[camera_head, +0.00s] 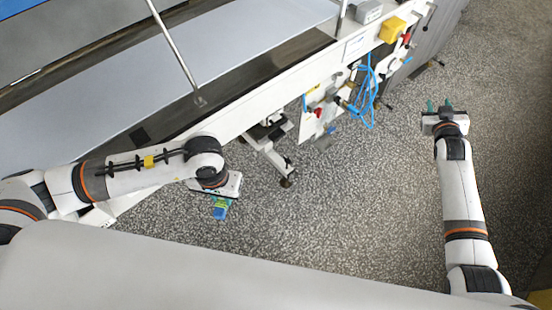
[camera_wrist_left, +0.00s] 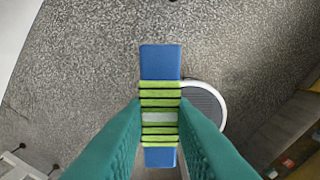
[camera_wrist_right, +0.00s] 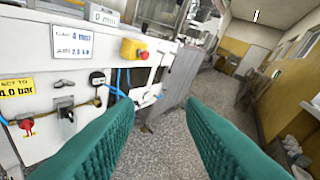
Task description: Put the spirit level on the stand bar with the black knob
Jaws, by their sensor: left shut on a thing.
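My left gripper (camera_head: 221,200) is shut on a blue block-like thing with lime-green bands and a pale middle, which I take to be the spirit level (camera_wrist_left: 160,62). It lies between the teal fingers in the left wrist view, with its blue ends sticking out, and is held above the speckled floor. In the head view the level (camera_head: 219,212) shows only partly below the gripper. My right gripper (camera_head: 440,105) is open and empty over the floor at the right, its fingers wide apart in the right wrist view. I cannot make out with certainty which part is the stand bar with the black knob.
The white-framed machine (camera_head: 255,110) runs diagonally across the back, with a leg (camera_head: 270,155) reaching the floor. Its side has blue hoses (camera_head: 367,95) and a yellow box (camera_head: 392,29). A round grey disc (camera_wrist_left: 205,104) shows below the level.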

